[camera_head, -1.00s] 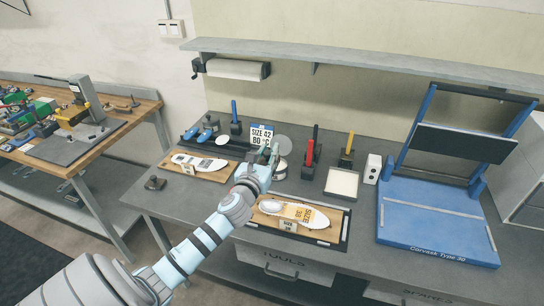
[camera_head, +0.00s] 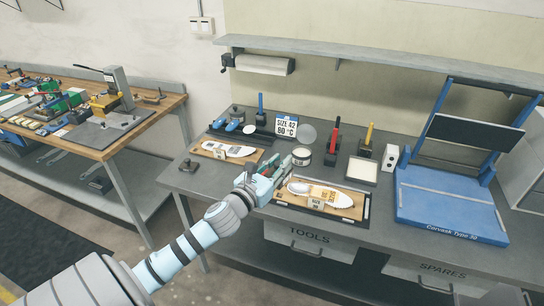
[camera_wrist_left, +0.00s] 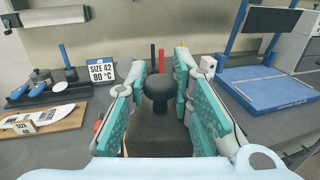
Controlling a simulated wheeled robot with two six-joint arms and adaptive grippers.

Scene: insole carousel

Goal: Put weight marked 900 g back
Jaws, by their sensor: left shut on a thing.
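My left gripper (camera_head: 272,172) is over the front of the grey bench, between the two insole boards. In the left wrist view its teal fingers (camera_wrist_left: 160,88) are shut on a weight with a round black knob (camera_wrist_left: 158,85) and a dark brownish body (camera_wrist_left: 152,130). In the head view the fingers mostly hide it, and no mark on it is readable. Another dark knobbed piece (camera_head: 186,186) stands at the bench's left front corner. My right gripper is out of view.
The left insole board (camera_head: 226,151) and the SIZE 38 board (camera_head: 320,198) flank the gripper. A round tin (camera_head: 301,157), a SIZE 42 80 °C sign (camera_head: 286,127), red-handled (camera_head: 333,140) and yellow-handled (camera_head: 367,140) tools stand behind. A blue press (camera_head: 450,205) is at right.

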